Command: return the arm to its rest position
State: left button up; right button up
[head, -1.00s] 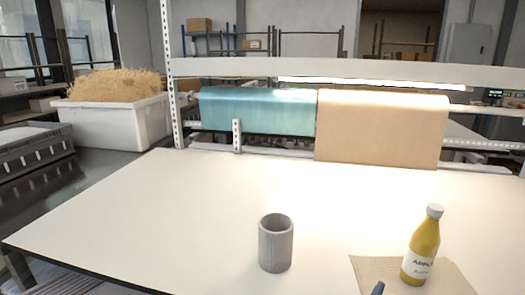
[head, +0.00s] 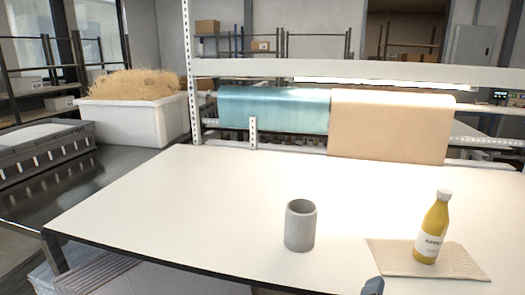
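Neither gripper can be made out with its fingers. A small dark blue-grey part (head: 373,287), likely the tip of one of my arms, shows at the bottom edge, right of centre; whether it is open or shut is hidden. A grey ribbed cup (head: 300,226) stands upright on the white table (head: 190,205). A yellow bottle (head: 433,230) with a white cap and label stands upright on a tan kraft sheet (head: 390,254) to the right of the cup. The blue-grey part is in front of the sheet and touches neither cup nor bottle as far as I see.
A teal roll (head: 275,110) and a brown kraft roll (head: 390,127) hang on a rack behind the table. A white bin (head: 135,120) of straw-like filling stands at the back left, beside a grey crate (head: 45,155). The table's left half is clear.

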notch_tip(320, 180, down, 14)
jog(key=a+m+y, duration=0.3)
jog(key=m+y, duration=0.5)
jog(key=m, duration=0.6)
pick_arm(q)
jog(key=shift+s+a+f, duration=0.15)
jog(key=shift+s+a, duration=0.05)
jog(key=shift+s, duration=0.05)
pick_arm(e)
jog(key=s+d+f+m+g, duration=0.3)
jog(key=s+d+f+m, duration=0.3)
jog(key=s+f, duration=0.7)
jog(key=shift+s+d+f+m+g+y, duration=0.3)
jog(key=shift+d+f+g+y, duration=0.15)
jog(key=shift+d, duration=0.7)
pick_arm(q)
jog(key=shift+s+f, duration=0.1)
jog(key=shift+s, duration=0.05)
jog(key=shift+s+a+f, duration=0.1)
jog(key=shift+s+f, duration=0.15)
jog(key=shift+s, duration=0.05)
jog(key=shift+w+r, duration=0.1)
jog(key=shift+w, duration=0.1)
jog(key=shift+w+r, duration=0.2)
jog(key=shift+w, duration=0.1)
